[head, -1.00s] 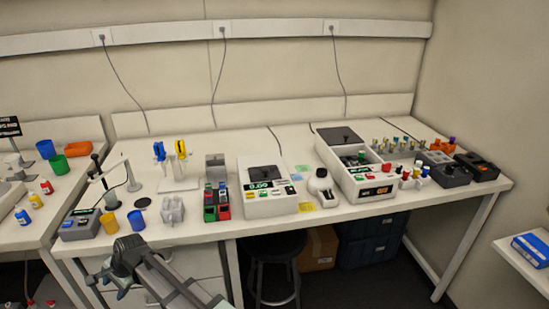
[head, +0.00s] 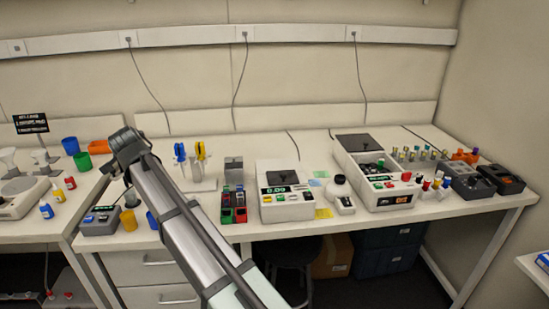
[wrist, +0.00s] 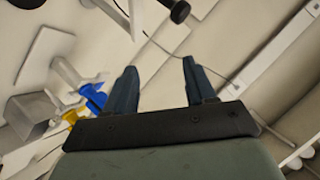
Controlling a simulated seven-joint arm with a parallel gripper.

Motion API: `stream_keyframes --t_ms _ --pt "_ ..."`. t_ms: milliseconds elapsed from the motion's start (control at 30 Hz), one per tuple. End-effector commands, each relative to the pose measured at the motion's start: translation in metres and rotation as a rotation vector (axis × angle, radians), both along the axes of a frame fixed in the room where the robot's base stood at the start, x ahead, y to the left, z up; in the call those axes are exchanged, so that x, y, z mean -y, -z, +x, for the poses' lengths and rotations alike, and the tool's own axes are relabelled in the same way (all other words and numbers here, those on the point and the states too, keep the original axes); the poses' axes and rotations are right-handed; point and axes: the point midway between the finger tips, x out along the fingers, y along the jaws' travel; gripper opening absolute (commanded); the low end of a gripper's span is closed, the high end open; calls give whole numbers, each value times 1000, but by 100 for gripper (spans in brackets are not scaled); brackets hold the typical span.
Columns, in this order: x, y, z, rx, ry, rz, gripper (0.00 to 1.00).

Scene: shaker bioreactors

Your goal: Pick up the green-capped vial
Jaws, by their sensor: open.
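A small green cap (head: 381,162), likely the green-capped vial, shows in the open well of the white shaker unit (head: 404,197) at the right of the bench. The vial's body is hidden in the well. My gripper (wrist: 160,88) is open and empty in the wrist view, its two dark fingers apart over the bench and wall. In the head view my arm reaches up at the left, far from the green cap, and its fingers are not clearly seen. The green cap is not seen in the wrist view.
Blue and yellow pipettes (head: 190,155) stand behind my arm.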

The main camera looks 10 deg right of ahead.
Motion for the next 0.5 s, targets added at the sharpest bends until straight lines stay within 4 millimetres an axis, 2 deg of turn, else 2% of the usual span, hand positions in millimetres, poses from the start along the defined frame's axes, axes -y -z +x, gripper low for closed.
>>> stream_keyframes --t_ms 33,100,367,500 --pt "18 -7 19 14 27 -33 55" --pt "43 -12 38 19 63 -75 55" --pt "142 -12 94 -51 197 -158 55" --pt "204 -6 118 -127 278 -174 55"
